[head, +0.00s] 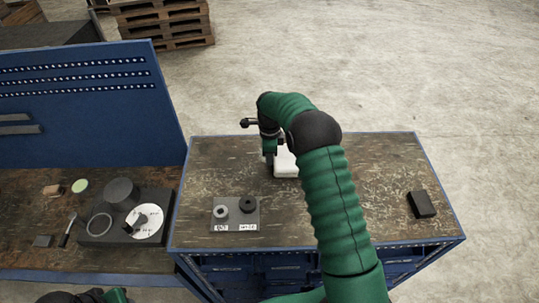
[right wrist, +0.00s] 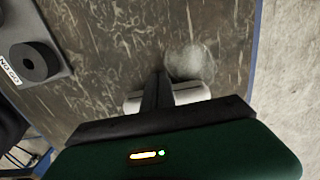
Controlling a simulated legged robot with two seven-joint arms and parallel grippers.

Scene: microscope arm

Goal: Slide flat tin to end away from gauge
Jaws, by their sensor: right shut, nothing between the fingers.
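A pale, low, rounded block, which looks like the flat tin (head: 286,163), lies on the far middle part of the wooden bench, partly hidden by my right arm. In the right wrist view the tin (right wrist: 192,91) shows on both sides of my fingers. My right gripper (head: 268,160) points down at the tin's left side, its fingertips (right wrist: 158,88) shut and empty; contact is not clear. The gauge (head: 236,214), a grey plate with two round pieces and labels, lies at the bench's near left. My left arm shows only as a dark and green part at the bottom left.
A small black box (head: 421,205) lies near the bench's right edge. The bench top (head: 385,165) is bare between it and the tin. A side table with a blue pegboard (head: 90,110) adjoins on the left, with a dark stand, disc and small tools.

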